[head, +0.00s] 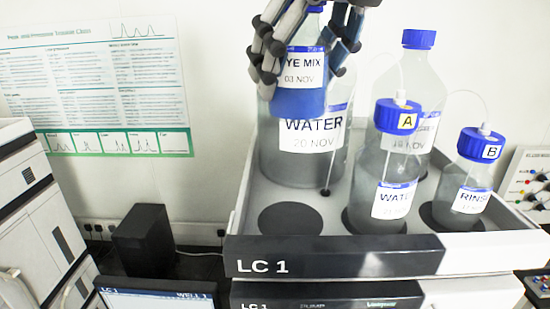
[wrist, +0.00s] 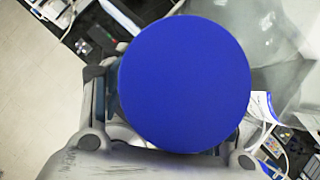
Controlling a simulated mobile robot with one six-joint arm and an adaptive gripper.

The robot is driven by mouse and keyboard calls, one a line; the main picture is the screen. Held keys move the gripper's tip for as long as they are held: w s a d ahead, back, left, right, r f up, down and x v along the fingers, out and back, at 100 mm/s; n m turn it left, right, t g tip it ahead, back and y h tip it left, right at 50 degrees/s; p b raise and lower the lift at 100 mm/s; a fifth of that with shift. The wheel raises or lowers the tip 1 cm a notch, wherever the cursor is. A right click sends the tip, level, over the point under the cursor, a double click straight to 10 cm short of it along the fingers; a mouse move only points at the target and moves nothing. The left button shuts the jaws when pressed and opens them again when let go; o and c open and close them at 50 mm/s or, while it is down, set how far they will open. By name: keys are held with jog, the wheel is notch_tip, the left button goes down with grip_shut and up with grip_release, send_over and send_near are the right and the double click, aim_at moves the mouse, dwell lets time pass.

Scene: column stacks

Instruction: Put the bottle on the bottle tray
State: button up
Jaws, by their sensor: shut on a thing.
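My gripper (head: 307,48) is shut on a bottle with a "DYE MIX 03 NOV" label (head: 303,72) and blue liquid in its lower part. It holds the bottle upright above the tray, in front of a large "WATER 20 NOV" bottle. The blue cap of the held bottle (wrist: 185,84) fills the middle of the wrist view, with the fingers partly hidden under it. The bottle tray (head: 238,222) is the light top of the LC 1 stack. A dark round spot (head: 290,219) at its front left is bare, below the held bottle.
The large water bottle (head: 312,160) stands behind the bare spot. Bottle A (head: 385,185), bottle B (head: 468,182) and another blue-capped bottle (head: 420,85) stand to the right, with thin tubes. A monitor (head: 160,297) and a black box (head: 143,240) are at lower left.

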jog(key=f+b, duration=0.2)
jog(key=f, duration=0.6)
jog(key=f+b, duration=0.3)
jog(key=f, duration=0.5)
jog(key=shift+w+f, duration=0.2)
jog(key=shift+f, duration=0.05)
jog(key=shift+f, duration=0.1)
jog(key=o, duration=1.4)
jog(key=shift+s+r, duration=0.15)
jog(key=shift+r, duration=0.25)
jog(key=p+v, duration=0.2)
jog(key=v, duration=0.9)
